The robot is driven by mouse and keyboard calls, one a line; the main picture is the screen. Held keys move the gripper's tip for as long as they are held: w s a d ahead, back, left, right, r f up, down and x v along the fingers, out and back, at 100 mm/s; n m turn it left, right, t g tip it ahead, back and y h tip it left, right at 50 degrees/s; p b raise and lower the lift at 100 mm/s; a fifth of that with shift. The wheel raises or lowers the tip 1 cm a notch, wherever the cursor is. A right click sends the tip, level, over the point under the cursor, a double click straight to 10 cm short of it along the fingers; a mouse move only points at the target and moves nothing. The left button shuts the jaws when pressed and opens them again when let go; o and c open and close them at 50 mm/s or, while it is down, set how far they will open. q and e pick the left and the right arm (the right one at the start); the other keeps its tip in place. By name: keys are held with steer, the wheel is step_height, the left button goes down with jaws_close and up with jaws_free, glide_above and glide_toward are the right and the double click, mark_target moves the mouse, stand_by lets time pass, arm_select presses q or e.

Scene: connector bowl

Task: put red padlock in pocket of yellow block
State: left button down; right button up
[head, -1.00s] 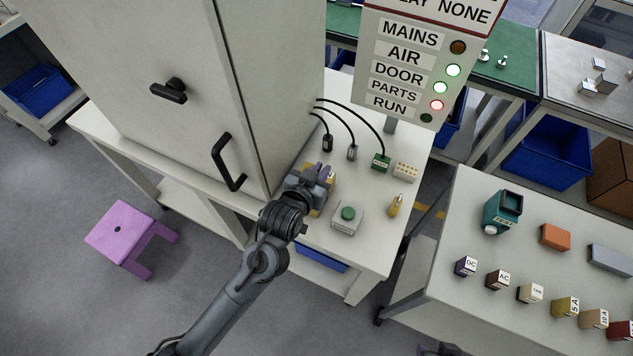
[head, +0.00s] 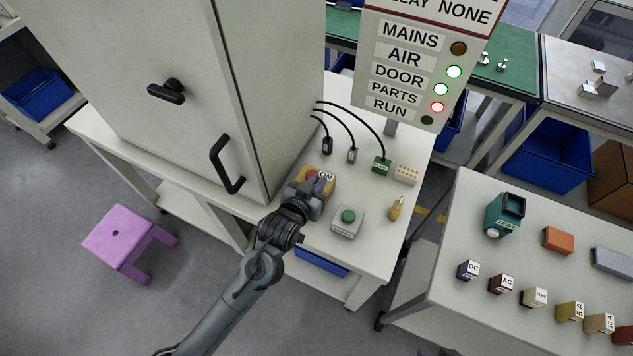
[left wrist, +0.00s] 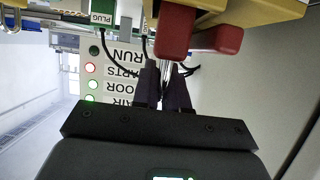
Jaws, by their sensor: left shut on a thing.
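The yellow block (head: 326,181) stands on the white bench beside the cabinet, with an "ON" label and a red part on top. In the left wrist view the yellow block (left wrist: 262,14) is at the top edge. A red padlock (left wrist: 175,32) shows against it with its silver shackle toward me; a second red part (left wrist: 226,39) is beside it. My left gripper (head: 314,194) is at the block's near side. In the wrist view its fingers (left wrist: 166,82) are shut on the padlock's shackle. The pocket is hidden, and I cannot tell whether the padlock is in it.
A grey box with a green button (head: 347,217) stands just right of my gripper, with a small yellow object (head: 396,208) further right. Cables and a green plug (head: 381,164) lie behind. The cabinet (head: 262,100) rises close on the left. The sign (head: 415,65) stands behind.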

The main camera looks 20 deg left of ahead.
arm_select(q)
steer(key=c, duration=1.2)
jaws_free()
steer(key=shift+o, duration=0.2)
steer(key=shift+s+r, duration=0.35)
steer(key=shift+s, duration=0.1)
steer(key=d+p+v, duration=0.1)
steer(key=p+v, duration=0.1)
steer(key=v, duration=0.9)
steer(key=s+a+f+g, duration=0.3)
steer(key=s+f+g, duration=0.1)
steer(key=s, duration=0.4)
steer(key=s+a+f+m+g+y, duration=0.1)
steer(key=s+a+f+g, duration=0.2)
steer(key=s, duration=0.6)
step_height(320, 180, down, 2)
steer(key=g, duration=0.3)
